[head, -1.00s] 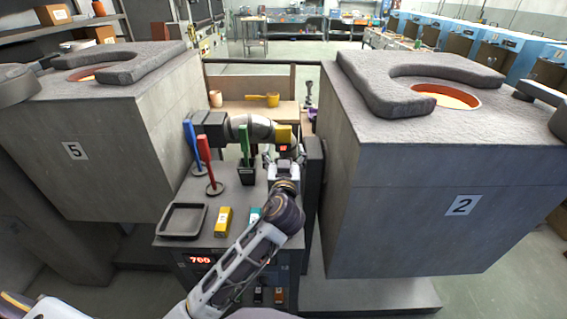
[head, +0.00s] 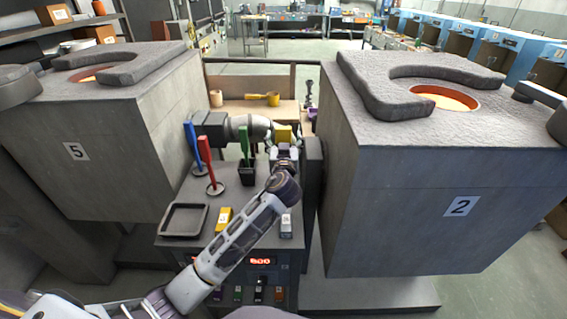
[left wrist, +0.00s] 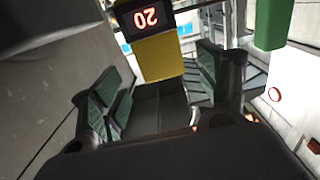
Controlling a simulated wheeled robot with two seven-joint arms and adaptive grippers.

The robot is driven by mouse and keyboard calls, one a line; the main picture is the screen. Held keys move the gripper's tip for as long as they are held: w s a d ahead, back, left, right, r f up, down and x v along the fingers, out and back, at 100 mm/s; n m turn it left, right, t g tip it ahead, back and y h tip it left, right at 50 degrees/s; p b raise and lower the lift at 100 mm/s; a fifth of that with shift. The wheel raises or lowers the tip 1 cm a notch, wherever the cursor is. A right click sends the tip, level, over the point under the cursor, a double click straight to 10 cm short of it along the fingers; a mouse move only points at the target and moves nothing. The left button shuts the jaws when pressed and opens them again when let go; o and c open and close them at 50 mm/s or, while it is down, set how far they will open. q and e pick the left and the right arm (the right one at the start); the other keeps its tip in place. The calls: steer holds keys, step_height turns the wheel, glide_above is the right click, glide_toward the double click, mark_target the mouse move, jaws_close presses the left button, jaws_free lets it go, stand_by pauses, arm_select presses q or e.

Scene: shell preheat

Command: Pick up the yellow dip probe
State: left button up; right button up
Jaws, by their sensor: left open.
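The yellow dip probe (head: 282,133) stands at the back of the narrow bench between the two grey furnaces, by the end of a grey pipe. In the left wrist view the yellow body (left wrist: 160,58) carries a black display with red digits reading 20, upside down. My left gripper (head: 285,150) is open just in front of the probe and hides its lower part in the head view. In the left wrist view, the open fingers (left wrist: 160,92) are on either side of the line to the yellow body, with a gap between them. My right gripper is not in view.
A green-handled tool in a black holder (head: 247,172) stands close left of the gripper. Red (head: 206,162) and blue (head: 191,145) handled tools, a black tray (head: 184,220) and a yellow block (head: 223,219) lie further left. Furnace 2 (head: 440,190) walls the right side.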

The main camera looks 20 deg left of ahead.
mark_target(283, 133)
arm_select(q)
steer(key=shift+w, duration=0.1)
stand_by(0.3)
steer(key=shift+p+x, duration=0.5)
steer(key=shift+x, duration=1.25)
steer(key=shift+w+a+r, duration=0.15)
steer(key=shift+w+a, duration=0.2)
steer(key=shift+w, duration=0.4)
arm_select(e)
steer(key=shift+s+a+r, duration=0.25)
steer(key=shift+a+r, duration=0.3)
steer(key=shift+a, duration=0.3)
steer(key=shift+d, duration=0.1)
arm_select(q)
steer(key=c, duration=1.1)
steer(key=shift+r, duration=0.1)
step_height(283, 133, up, 18)
steer(key=shift+f, duration=0.1)
